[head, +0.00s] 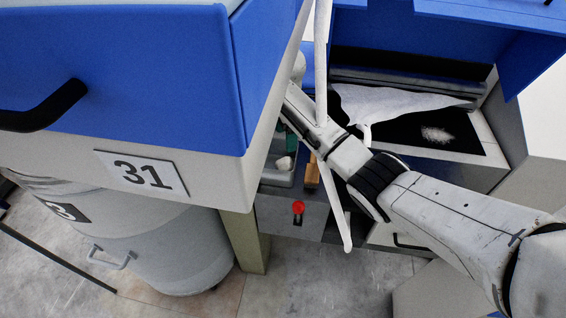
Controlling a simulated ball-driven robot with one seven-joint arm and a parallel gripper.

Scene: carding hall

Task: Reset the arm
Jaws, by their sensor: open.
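My arm reaches in from the lower right, and my gripper (298,108) is at its far end, beside the corner of the blue and white cabinet marked 31 (145,172). The gripper is open. Its tips are partly lost against the cabinet edge, and I see nothing held between them. Just below it is a grey tray (277,178) with a small white tuft (285,163) and a dark green item in it. I cannot tell whether the gripper touches the cabinet or the tray.
A blue machine (420,35) with an open bay stands behind my arm; white fibre web (395,103) lies in the bay. A grey box with a red button (298,207) sits below the gripper. A grey can (165,255) stands under the cabinet. Floor shows at bottom centre.

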